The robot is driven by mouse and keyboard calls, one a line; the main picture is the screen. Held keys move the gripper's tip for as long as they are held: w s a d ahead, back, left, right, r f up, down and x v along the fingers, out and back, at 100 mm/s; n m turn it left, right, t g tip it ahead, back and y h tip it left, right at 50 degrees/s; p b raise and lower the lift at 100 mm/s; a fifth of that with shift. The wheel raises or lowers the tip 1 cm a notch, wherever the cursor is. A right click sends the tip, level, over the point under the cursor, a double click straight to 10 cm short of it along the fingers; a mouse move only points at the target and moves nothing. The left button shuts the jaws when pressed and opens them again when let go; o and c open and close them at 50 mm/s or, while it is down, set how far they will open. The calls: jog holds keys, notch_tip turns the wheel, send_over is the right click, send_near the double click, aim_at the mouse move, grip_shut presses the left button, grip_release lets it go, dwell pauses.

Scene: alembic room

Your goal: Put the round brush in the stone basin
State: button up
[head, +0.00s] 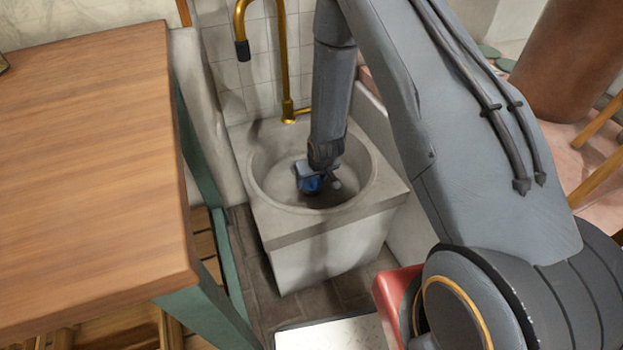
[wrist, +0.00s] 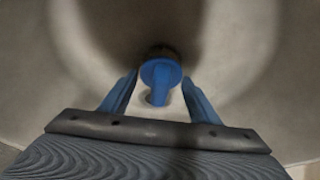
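The stone basin (head: 262,180) is a pale grey block with a round bowl, under the brass tap in the head view. Its inner wall (wrist: 255,60) fills most of the wrist view. My gripper (head: 322,187) reaches down inside the bowl. In the wrist view its two blue fingers (wrist: 160,78) stand apart. A blue round-ended thing, which looks like the round brush (wrist: 160,72), shows between and just beyond the fingertips. Narrow gaps seem to show on both sides. Its far end is dark and partly hidden, and I cannot tell whether it touches the bowl's bottom.
A brass tap (head: 284,70) with a dark nozzle rises behind the basin. A wooden table (head: 95,150) with green legs stands at the left. A low pale wall runs close on the basin's right. Dark floor tiles (head: 330,290) show in front of it.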

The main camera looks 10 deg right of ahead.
jog(key=shift+o, duration=0.6)
jog(key=shift+r, duration=0.1)
jog(key=shift+r, duration=0.2)
jog(key=s+r+g+p, duration=0.1)
jog(key=s+r, duration=0.3)
jog(key=r, duration=0.6)
jog(key=s+a+r, duration=0.1)
jog(key=s+r, duration=0.3)
jog(key=r, duration=0.5)
jog(key=s+r+g+p, duration=0.1)
jog(key=s+r, duration=0.3)
jog(key=r, duration=0.6)
jog(key=s+r+g, duration=0.1)
jog(key=s+r, duration=0.5)
jog(key=s, duration=0.3)
jog(key=s+a+r+g, duration=0.1)
jog(key=s+r, duration=0.5)
jog(key=s, duration=0.4)
jog(key=shift+s+r, duration=0.15)
jog(key=shift+r, duration=0.25)
